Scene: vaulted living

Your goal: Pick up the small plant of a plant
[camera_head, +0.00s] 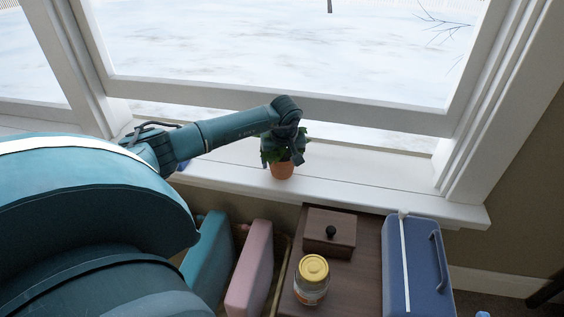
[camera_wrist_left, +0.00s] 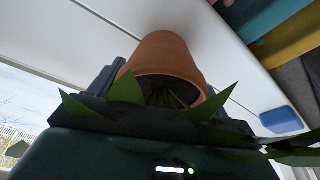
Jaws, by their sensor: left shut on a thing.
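The small plant (camera_head: 283,169) is in a terracotta pot with green leaves. In the head view it is at the window sill (camera_head: 350,178), below the end of my left arm. My left gripper (camera_head: 284,150) is around the plant from above and shut on it. In the left wrist view the pot (camera_wrist_left: 165,55) lies between the dark fingers, with leaves in front of it. I cannot tell whether the pot touches the sill. My right gripper is not in view.
The window frame (camera_head: 380,114) is close behind the plant.

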